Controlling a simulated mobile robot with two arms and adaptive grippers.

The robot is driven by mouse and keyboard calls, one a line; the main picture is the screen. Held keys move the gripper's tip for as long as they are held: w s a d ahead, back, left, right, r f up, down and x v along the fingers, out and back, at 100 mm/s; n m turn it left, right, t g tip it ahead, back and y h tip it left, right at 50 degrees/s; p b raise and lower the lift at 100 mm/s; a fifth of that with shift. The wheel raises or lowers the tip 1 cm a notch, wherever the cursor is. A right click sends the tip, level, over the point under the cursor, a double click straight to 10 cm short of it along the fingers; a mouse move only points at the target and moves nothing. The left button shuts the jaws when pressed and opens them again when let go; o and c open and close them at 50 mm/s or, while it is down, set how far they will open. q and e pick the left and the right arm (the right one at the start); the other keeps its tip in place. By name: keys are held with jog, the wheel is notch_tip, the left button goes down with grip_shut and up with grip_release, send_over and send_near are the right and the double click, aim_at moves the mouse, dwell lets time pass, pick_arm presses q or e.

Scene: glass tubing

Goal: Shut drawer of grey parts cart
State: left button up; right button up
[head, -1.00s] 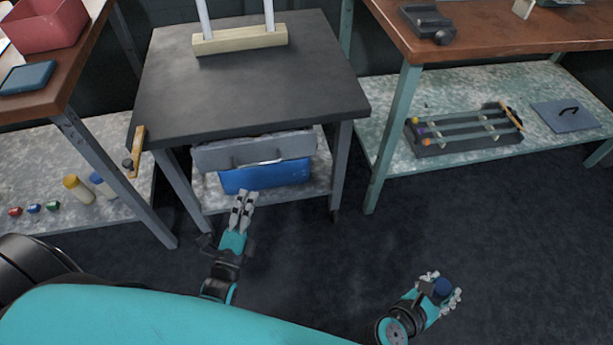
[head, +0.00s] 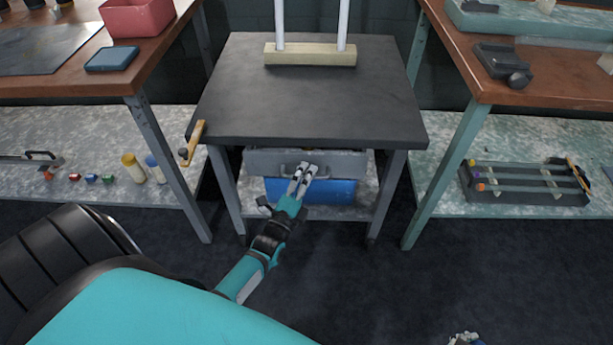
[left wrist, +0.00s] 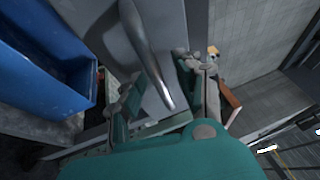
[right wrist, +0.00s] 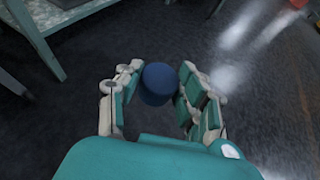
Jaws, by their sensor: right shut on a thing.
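The grey parts cart (head: 310,95) stands ahead with a dark top. Its grey drawer (head: 262,163) sits under the top and stands out a little, with a thin strip of its inside showing. The drawer's bar handle (left wrist: 146,45) runs between my left fingers in the left wrist view. My left gripper (head: 303,170) is at the drawer front, fingers apart around the handle's end; contact is unclear. My right gripper (right wrist: 155,85) is shut on a dark blue round object (right wrist: 158,84), away from the cart. Only its tip shows at the head view's bottom edge.
A blue bin (head: 335,192) sits on the cart's lower shelf, below the drawer. A wooden stand with white tubes (head: 310,54) is on the cart top. A brown-topped bench (head: 150,70) stands left, another (head: 530,80) right.

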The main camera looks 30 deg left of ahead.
pick_arm(q)
grip_shut()
dwell(0.6)
